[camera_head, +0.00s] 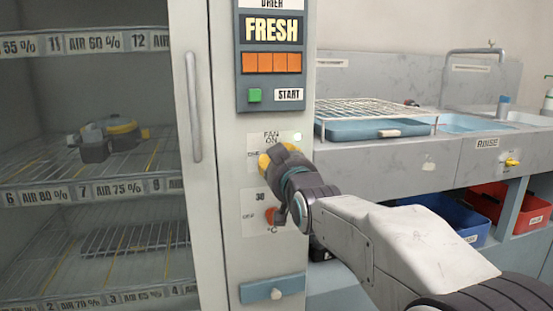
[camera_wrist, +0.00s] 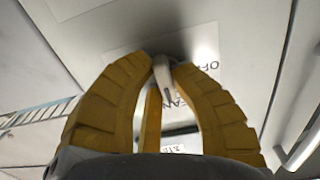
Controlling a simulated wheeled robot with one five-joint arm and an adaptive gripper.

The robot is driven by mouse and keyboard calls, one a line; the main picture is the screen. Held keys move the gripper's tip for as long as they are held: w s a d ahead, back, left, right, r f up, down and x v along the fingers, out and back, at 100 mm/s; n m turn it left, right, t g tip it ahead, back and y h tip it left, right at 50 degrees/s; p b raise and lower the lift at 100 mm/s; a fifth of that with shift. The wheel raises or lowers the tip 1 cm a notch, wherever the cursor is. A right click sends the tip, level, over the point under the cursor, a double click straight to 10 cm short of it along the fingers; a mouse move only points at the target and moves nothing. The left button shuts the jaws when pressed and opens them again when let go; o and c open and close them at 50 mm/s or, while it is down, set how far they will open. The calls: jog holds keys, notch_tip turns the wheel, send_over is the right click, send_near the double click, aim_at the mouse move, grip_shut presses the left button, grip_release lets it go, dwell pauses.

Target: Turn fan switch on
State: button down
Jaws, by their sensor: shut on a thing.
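The fan switch is a small pale lever (camera_wrist: 162,72) on the white cabinet front. In the wrist view the yellow fingertips of my gripper (camera_wrist: 165,66) are closed around it. In the head view my gripper (camera_head: 276,158) reaches the panel from the right and hides the switch. The fan label plate (camera_head: 271,137) with "FAN ON" shows just above the gripper. Which way the lever points is hard to tell.
Below my gripper is a temperature plate with a red-orange knob (camera_head: 271,216). Above is the dryer panel (camera_head: 271,60) with a green start button (camera_head: 254,95). A door handle (camera_head: 193,107) stands out at left. A sink counter (camera_head: 440,165) lies behind my arm at right.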

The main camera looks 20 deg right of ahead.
jog(key=c, duration=1.1)
grip_release()
jog(key=shift+a, duration=0.15)
jog(key=s, duration=1.2)
jog(key=shift+r, duration=0.1)
